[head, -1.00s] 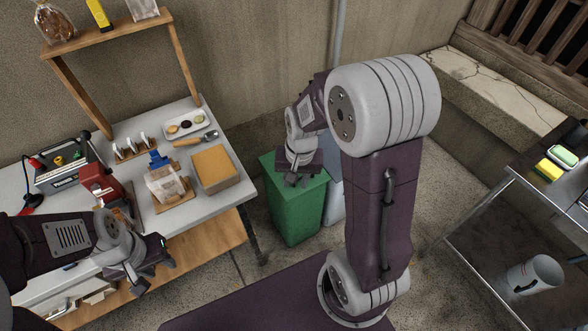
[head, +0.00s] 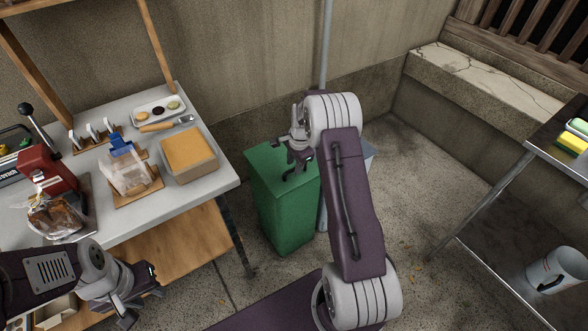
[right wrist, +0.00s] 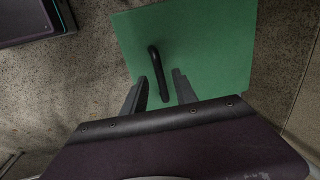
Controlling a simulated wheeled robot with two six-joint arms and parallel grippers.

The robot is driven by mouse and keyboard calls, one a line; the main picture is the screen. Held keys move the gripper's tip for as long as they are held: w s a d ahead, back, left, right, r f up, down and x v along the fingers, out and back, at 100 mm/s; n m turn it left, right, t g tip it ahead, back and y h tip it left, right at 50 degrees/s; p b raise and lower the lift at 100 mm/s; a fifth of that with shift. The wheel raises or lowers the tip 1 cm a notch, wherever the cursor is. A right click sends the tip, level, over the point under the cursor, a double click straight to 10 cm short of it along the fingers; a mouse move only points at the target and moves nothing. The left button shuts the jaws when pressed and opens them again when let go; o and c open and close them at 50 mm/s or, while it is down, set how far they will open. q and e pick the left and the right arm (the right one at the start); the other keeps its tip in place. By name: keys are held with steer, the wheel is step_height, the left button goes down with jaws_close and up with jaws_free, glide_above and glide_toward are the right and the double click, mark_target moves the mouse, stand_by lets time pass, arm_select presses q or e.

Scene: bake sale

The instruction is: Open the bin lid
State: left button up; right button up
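The green bin (head: 285,212) stands on the floor right of the table, its flat lid (head: 262,162) down. A dark bar handle on the lid (right wrist: 158,72) shows in the right wrist view. My right gripper (head: 297,160) is over the lid; in the right wrist view its two fingers (right wrist: 160,80) are apart, one on each side of the handle in the picture. I cannot tell whether they touch it. My left gripper (head: 143,292) is open and empty by the table's front edge, far from the bin.
A grey pipe (head: 325,45) and wall are behind the bin.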

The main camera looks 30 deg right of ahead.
steer(key=shift+w+f, duration=0.1)
steer(key=shift+f, duration=0.4)
jaws_close()
stand_by(1.1)
